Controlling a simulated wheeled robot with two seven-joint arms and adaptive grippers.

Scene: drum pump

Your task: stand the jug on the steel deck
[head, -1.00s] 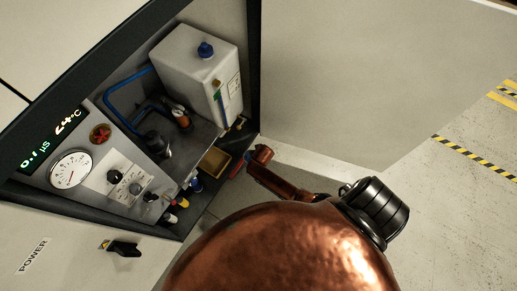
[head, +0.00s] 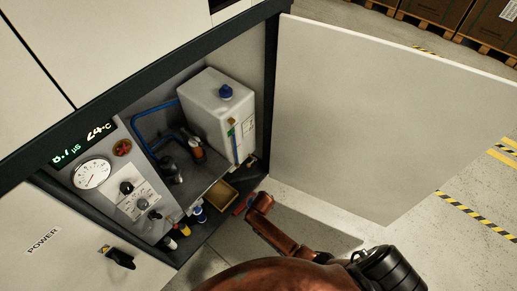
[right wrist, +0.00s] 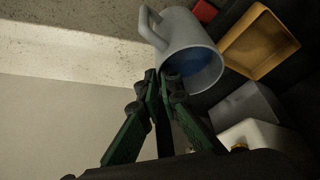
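In the right wrist view, the grey jug (right wrist: 187,38) has its mouth towards the camera, a blue inside and its handle at the upper left. My right gripper (right wrist: 160,78) has its green fingers drawn together at the jug's near rim and appears shut on its wall. In the head view, my right arm reaches down beside the open cabinet; the jug and fingertips are hidden there. The steel deck (head: 206,178) is the grey shelf inside the cabinet, in front of the white tank (head: 222,115). My left gripper is not in view.
A yellow tray (head: 221,195) lies low in the cabinet, with a red item (head: 243,206) beside it. Small bottles (head: 184,228) stand by the control panel (head: 118,185). Blue hose and fittings occupy the back of the deck. The open door (head: 380,120) bounds the right.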

